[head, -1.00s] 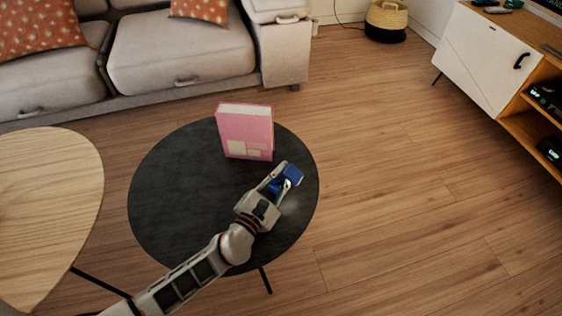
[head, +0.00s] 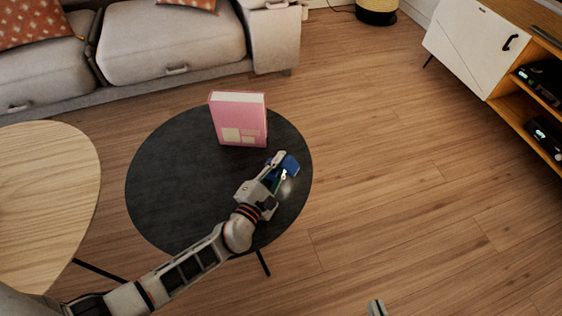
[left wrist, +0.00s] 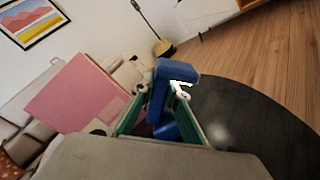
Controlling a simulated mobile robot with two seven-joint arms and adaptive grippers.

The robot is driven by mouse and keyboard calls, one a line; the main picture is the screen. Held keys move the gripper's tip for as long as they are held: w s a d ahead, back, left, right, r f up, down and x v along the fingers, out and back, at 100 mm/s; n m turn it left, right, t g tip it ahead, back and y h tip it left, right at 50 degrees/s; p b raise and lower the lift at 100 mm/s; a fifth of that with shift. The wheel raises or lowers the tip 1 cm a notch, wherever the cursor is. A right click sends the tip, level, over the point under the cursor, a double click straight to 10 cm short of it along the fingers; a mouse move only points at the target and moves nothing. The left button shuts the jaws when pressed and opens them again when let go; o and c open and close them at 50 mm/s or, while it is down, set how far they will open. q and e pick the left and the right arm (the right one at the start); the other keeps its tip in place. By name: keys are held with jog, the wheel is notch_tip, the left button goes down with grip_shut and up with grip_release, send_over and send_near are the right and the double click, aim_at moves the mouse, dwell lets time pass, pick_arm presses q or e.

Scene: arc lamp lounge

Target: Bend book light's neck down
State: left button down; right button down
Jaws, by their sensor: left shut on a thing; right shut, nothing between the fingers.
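The blue book light (head: 290,166) is over the right part of the black round table (head: 165,190), in front of a pink book. In the left wrist view its blue head (left wrist: 178,69) sits on top, with a bright white lit patch under it, and a blue part runs down between the fingers. My left gripper (head: 280,168) is shut on the book light; its fingers partly hide it. The exact bend of the neck is hard to tell. Only a small grey tip of my right gripper (head: 376,307) shows at the bottom edge of the head view, away from the table.
The pink book (head: 239,120) stands upright on the black table, behind the light. A wooden table (head: 45,190) is at the left, a grey sofa (head: 170,45) behind. A white-and-wood cabinet (head: 470,50) is at the right. Floor right of the table is clear.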

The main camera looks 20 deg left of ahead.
pick_arm(q)
jog(key=c, duration=2)
grip_release()
jog(key=shift+o, duration=0.2)
jog(key=shift+s, duration=0.1)
jog(key=v, duration=0.7)
jog(key=shift+s, duration=0.2)
